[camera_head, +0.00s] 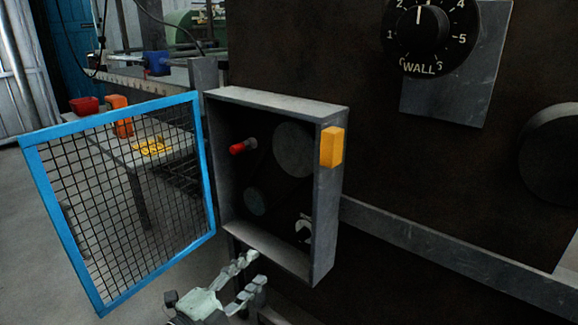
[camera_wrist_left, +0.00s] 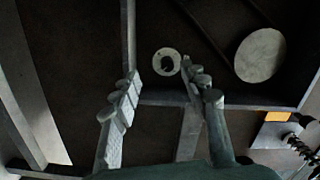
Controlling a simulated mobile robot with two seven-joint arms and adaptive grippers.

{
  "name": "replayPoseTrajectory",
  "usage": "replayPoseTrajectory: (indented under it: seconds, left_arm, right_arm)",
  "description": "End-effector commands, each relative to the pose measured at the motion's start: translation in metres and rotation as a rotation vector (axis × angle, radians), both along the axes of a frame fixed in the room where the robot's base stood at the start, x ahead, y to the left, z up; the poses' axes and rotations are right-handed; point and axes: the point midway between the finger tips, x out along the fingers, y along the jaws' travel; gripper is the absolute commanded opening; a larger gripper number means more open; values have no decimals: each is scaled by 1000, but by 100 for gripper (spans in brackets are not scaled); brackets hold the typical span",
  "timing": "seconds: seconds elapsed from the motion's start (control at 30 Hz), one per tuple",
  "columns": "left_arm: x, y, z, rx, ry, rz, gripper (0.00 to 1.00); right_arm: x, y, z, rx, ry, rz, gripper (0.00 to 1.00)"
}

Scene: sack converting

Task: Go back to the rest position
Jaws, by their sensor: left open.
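My left gripper (camera_head: 252,271) is at the bottom of the head view, just below and in front of the open grey box (camera_head: 275,100). Its two fingers are spread apart with nothing between them. In the left wrist view the open fingers (camera_wrist_left: 161,72) point into the dark box interior, near a small pale ring (camera_wrist_left: 167,52). A larger pale disc (camera_wrist_left: 260,55) is to their right. My right gripper is in neither view.
A blue-framed mesh door (camera_head: 207,165) stands swung open at the left of the box. Inside is a red-tipped pin (camera_head: 238,148); a yellow block (camera_head: 331,147) sits on the box's right edge. A dial marked WALL (camera_head: 430,38) is at upper right. A table (camera_head: 150,160) stands behind the mesh.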

Motion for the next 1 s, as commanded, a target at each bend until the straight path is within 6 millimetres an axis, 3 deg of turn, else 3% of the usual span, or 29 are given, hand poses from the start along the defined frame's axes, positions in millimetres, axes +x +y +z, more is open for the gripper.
replayPoseTrajectory:
  seconds: [0.17,0.27,0.43,0.6,0.7,0.83,1.0]
  left_arm:
    - [-2,64,-54,-189,345,345,44]
    - [-26,101,-98,-295,561,554,44]
    - [-94,145,-163,-437,884,863,44]
    - [-172,166,-207,-533,1145,1111,44]
    - [-207,171,-220,-563,1246,1210,44]
    - [-232,173,-227,-583,1316,1277,44]
    - [-238,173,-229,-587,1334,1296,44]
  right_arm:
    - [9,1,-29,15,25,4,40]
    - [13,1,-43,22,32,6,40]
    - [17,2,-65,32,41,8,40]
    - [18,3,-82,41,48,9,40]
    - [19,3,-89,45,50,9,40]
    - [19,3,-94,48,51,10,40]
    - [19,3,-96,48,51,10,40]
